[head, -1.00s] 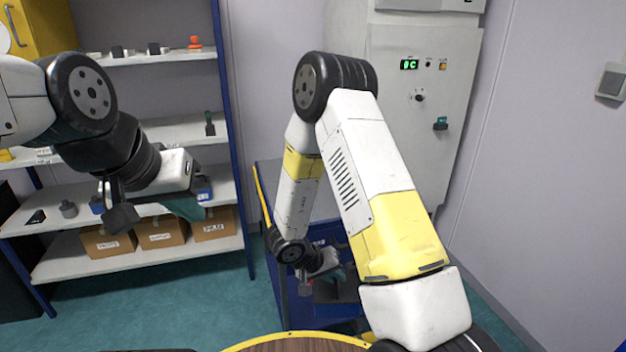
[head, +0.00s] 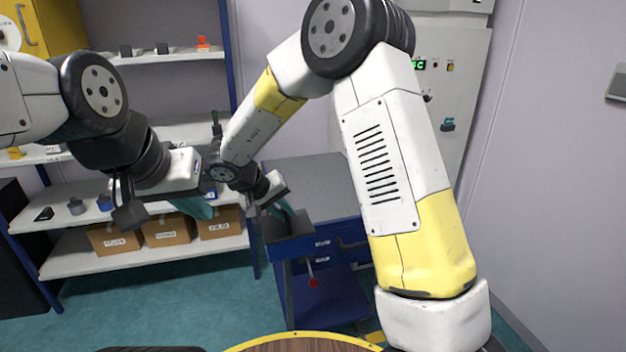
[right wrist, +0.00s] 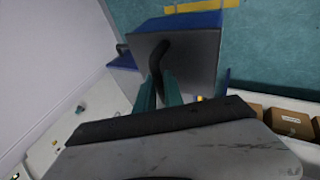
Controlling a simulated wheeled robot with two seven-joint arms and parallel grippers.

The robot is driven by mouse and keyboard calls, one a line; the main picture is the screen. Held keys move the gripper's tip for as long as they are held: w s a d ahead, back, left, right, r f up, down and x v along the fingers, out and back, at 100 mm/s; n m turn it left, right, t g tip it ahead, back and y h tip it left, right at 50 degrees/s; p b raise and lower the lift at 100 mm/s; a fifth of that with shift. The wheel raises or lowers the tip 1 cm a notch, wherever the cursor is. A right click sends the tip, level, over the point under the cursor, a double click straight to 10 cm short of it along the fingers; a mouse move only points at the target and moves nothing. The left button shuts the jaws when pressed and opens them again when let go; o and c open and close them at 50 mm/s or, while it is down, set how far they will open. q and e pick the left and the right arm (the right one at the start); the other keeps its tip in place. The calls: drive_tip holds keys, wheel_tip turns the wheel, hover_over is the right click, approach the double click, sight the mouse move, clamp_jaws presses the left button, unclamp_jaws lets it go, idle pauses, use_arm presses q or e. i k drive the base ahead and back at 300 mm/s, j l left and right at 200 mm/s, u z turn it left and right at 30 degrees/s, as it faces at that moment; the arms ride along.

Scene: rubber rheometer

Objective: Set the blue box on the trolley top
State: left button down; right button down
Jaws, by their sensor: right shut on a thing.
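The blue box (head: 290,249) has a grey top, blue sides and a black handle. My right gripper (head: 284,207) is shut on this handle, with the box hanging below the fingers. In the right wrist view the teal fingers (right wrist: 158,92) close around the handle above the box's grey top (right wrist: 195,58). The blue trolley's grey top (head: 318,172) lies behind and to the right of the box. The box appears in front of the trolley's near left part; the gap between them is hard to judge. My left gripper (head: 190,206) is by the shelves, its finger opening unclear.
Shelves (head: 140,228) with cardboard boxes and small items stand at the left. A grey cabinet (head: 460,90) stands behind the trolley. A red knob (head: 313,283) shows below the box. A round wooden top (head: 300,345) is at the front. The trolley top looks mostly clear.

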sight(323, 190)
drive_tip(key=i, duration=1)
